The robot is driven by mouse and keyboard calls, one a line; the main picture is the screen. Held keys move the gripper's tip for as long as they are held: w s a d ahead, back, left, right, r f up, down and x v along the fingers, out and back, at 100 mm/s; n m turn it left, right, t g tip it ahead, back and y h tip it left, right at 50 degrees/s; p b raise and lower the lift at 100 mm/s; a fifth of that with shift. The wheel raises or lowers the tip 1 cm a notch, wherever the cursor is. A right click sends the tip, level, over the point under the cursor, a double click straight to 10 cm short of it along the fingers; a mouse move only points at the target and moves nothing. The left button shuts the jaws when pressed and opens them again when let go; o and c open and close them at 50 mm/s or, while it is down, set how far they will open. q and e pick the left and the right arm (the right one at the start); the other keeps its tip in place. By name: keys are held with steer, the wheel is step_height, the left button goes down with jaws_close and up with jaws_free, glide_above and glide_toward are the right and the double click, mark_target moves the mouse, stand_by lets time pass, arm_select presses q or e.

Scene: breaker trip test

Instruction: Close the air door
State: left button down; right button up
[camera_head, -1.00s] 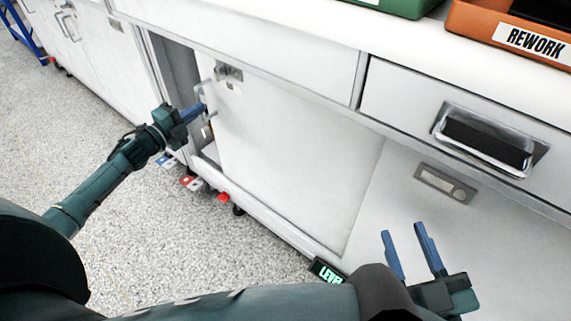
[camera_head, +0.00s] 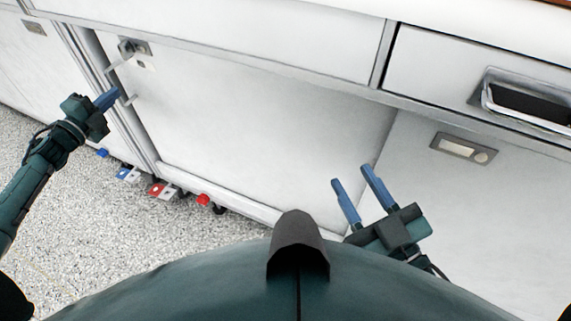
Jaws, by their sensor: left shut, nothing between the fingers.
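The air door is a broad white cabinet door (camera_head: 250,125) with a metal handle (camera_head: 118,77) at its upper left edge. No dark opening shows at its left edge, beside the frame post; I cannot tell whether it is fully flush. My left gripper (camera_head: 115,97) is shut and empty, with its blue fingers at the handle side of the door. I cannot tell whether they touch the handle. My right gripper (camera_head: 355,178) is open and empty in front of the door's lower right part.
A drawer with a metal pull (camera_head: 525,102) is at the upper right. A panel with a small latch plate (camera_head: 465,148) is below it. Red and blue pedal-like parts (camera_head: 158,190) stick out at the cabinet's foot. Speckled floor (camera_head: 110,240) is clear at the lower left.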

arm_select(q)
steer(key=shift+w+a, duration=0.2)
steer(key=shift+a, duration=0.3)
steer(key=shift+w+a, duration=0.2)
steer(key=shift+a, duration=0.3)
arm_select(e)
steer(key=shift+a, duration=0.6)
arm_select(q)
steer(key=shift+a+r, duration=0.2)
arm_select(e)
steer(key=shift+w, duration=0.1)
arm_select(q)
steer(key=shift+d, duration=0.1)
arm_select(e)
steer(key=shift+d, duration=0.15)
